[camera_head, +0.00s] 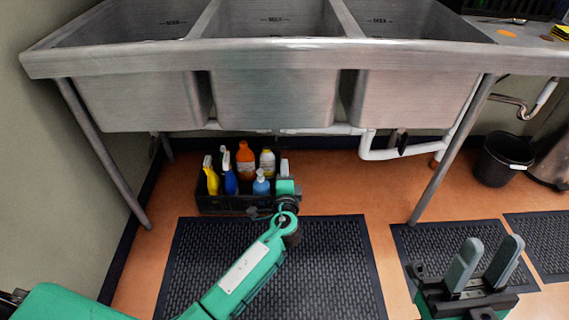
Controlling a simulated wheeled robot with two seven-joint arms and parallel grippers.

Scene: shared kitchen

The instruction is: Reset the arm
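My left arm reaches in from the lower left toward the black crate under the sink. My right gripper (484,263) is at the lower right, above the floor mats. Its two grey fingers point up and stand apart, with nothing between them.
The black crate (222,205) holds several bottles, including an orange one (246,160). A steel three-basin sink (275,95) stands above, with legs at both sides. Dark mats (270,270) cover the floor. A black bin (501,160) stands at right.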

